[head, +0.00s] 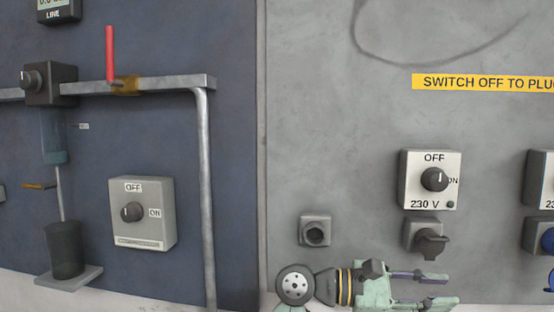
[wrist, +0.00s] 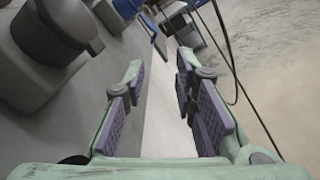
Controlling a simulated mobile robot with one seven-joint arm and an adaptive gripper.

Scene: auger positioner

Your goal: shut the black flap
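The black flap (head: 432,244) is a dark, rounded lid on the front of a small grey socket box (head: 411,232), below the 230 V switch. It juts out from the box; I cannot tell how far it stands open. In the wrist view, a dark round lid (wrist: 62,28) on a grey housing (wrist: 25,75) shows at the upper left, outside my fingers. My gripper (head: 449,289) is just below the socket, pointing right along the wall. In the wrist view my gripper (wrist: 160,78) is open, with nothing between its purple pads.
A switch box (head: 430,179) is right above the socket. A small grey fitting with a dark hole (head: 314,231) is to the left. A blue socket (head: 541,236) is to the right. Cables (wrist: 230,55) hang beyond my fingers in the wrist view.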

